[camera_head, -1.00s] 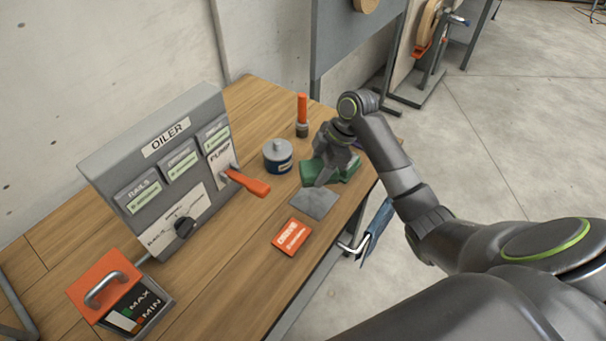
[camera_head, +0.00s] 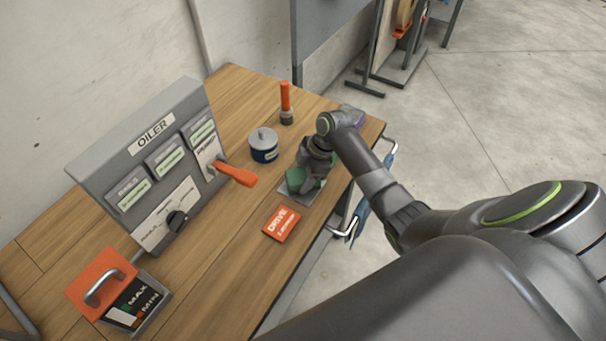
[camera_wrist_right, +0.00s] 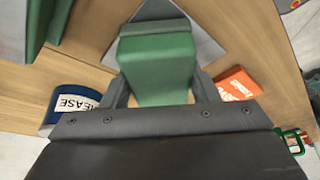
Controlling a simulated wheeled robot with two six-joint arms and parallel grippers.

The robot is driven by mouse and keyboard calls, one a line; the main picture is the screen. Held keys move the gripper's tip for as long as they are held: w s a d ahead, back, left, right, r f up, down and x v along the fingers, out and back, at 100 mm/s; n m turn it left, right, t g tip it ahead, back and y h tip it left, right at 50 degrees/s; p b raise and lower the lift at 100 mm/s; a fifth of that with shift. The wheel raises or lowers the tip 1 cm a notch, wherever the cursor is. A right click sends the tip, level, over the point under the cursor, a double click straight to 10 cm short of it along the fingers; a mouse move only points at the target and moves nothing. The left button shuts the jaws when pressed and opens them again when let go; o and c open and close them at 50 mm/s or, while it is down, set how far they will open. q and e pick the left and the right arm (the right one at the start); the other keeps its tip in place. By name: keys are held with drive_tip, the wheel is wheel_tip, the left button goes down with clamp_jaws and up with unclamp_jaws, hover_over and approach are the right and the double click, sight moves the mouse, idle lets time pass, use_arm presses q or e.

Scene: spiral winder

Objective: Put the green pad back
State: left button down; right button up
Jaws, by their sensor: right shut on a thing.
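The green pad (camera_wrist_right: 155,72) is between the two fingers of my right gripper (camera_wrist_right: 160,88), which is shut on it. In the head view the pad (camera_head: 296,180) shows below my right gripper (camera_head: 308,170), over the grey square plate (camera_head: 287,193). The plate also shows behind the pad in the wrist view (camera_wrist_right: 206,47). The gripper hides part of the pad and plate. I cannot tell whether the pad touches the plate. My left gripper is not in view.
A blue grease can (camera_head: 264,146) and an orange-topped stick (camera_head: 286,103) stand behind the plate. An orange card (camera_head: 281,223) lies in front. The oiler panel (camera_head: 150,165) with its orange lever (camera_head: 236,174) is left. A rail with blue cloth (camera_head: 357,219) lines the table edge.

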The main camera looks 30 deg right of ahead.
drive_tip(key=shift+f, duration=0.2)
drive_tip(key=o, duration=1)
drive_tip(key=shift+r, duration=0.1)
drive_tip(key=shift+c, duration=0.2)
drive_tip(key=shift+r, duration=0.15)
drive_tip(key=b+v, duration=0.2)
drive_tip(key=v, duration=0.9)
drive_tip(key=shift+d+r+b, duration=0.2)
drive_tip(key=shift+r+b, duration=0.1)
drive_tip(key=shift+r, duration=0.2)
